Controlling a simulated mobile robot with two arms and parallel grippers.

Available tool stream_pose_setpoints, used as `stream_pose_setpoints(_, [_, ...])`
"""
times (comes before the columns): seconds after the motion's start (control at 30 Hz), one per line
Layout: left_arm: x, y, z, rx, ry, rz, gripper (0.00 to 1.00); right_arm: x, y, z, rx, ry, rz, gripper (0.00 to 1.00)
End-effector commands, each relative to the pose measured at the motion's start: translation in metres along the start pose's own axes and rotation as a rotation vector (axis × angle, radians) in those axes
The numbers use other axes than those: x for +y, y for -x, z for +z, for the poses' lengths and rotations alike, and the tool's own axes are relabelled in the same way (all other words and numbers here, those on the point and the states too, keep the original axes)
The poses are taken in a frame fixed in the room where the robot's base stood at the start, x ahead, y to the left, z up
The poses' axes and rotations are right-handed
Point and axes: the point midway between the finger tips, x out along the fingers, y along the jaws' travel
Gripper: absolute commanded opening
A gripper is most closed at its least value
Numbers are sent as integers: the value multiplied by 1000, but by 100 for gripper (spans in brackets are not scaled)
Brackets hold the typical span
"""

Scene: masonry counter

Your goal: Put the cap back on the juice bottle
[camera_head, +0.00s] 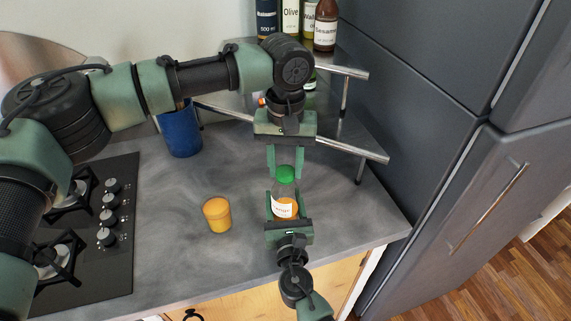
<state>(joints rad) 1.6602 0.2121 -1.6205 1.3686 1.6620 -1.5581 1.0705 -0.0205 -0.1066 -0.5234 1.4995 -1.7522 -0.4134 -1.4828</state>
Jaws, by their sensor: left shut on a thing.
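The juice bottle (285,207) is small and clear, with a white label and orange juice. It stands about upright near the front right of the counter. The green cap (286,174) is right at the bottle's top; I cannot tell whether it touches the neck or sits just above it. My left gripper (285,171) reaches down from above and is shut on the cap. My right gripper (286,204) comes from the front edge, with its fingers on both sides of the bottle, shut on it. The fingers hide part of the bottle's sides.
A yellow-orange jar (217,215) stands on the counter left of the bottle. A blue container (180,131) is behind it. A gas hob (95,235) lies at the left. A metal-railed corner shelf (345,140) with several bottles (325,25) is behind. A dark cabinet (440,100) is at the right.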

Motion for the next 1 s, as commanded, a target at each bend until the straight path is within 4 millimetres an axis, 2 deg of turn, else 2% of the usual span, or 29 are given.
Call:
stream_pose_setpoints(0.17, [0,-1,0,-3,-187,3,0,0,0,0,0,-1,-1,0])
stream_pose_setpoints(0.6, [0,-1,0,1,-1164,3,0,0,0,0,0,-2,-1,0])
stream_pose_setpoints(0.7, [-1,-1,-1,0,-1276,0,0,0,0,0,0,-2,-1,0])
stream_pose_setpoints(0.83, [-1,-1,-1,0,-1268,-1,0,-1,0,0,0,-2,-2,0])
stream_pose_setpoints(0.87, [-1,-1,-1,0,-1268,-1,45,-1,0,0,0,-2,-2,0])
stream_pose_setpoints(0.9, [-1,-1,-1,0,-1268,-1,57,-1,0,0,0,-1,-2,0])
stream_pose_setpoints(1.0, [-1,-1,-1,0,-1268,0,59,-1,0,0,0,-1,-1,0])
